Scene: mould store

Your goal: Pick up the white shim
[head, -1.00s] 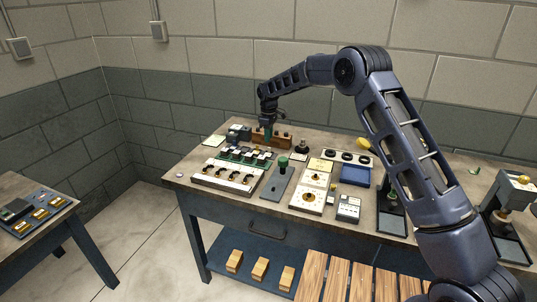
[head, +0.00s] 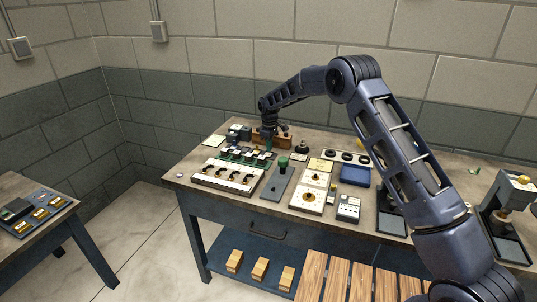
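My gripper (head: 268,136) points down over the back left of the workbench (head: 181,161), at the wooden block (head: 284,141) and behind the row of small green, dark and pale pieces (head: 243,156). Its fingertips are small and dark here, so I cannot tell whether they are apart or hold anything. I cannot surely pick out the white shim. A small pale disc (head: 180,175) lies alone near the bench's left edge, well left of the gripper. Other small pale pieces lie just in front of the gripper, too small to name.
A white board with dark hooks (head: 226,178), a green-topped post on a grey plate (head: 279,180), a dial board (head: 309,196) and a blue tray (head: 355,175) crowd the bench. A dark stand (head: 508,216) is at right. The bench's front left corner is mostly clear.

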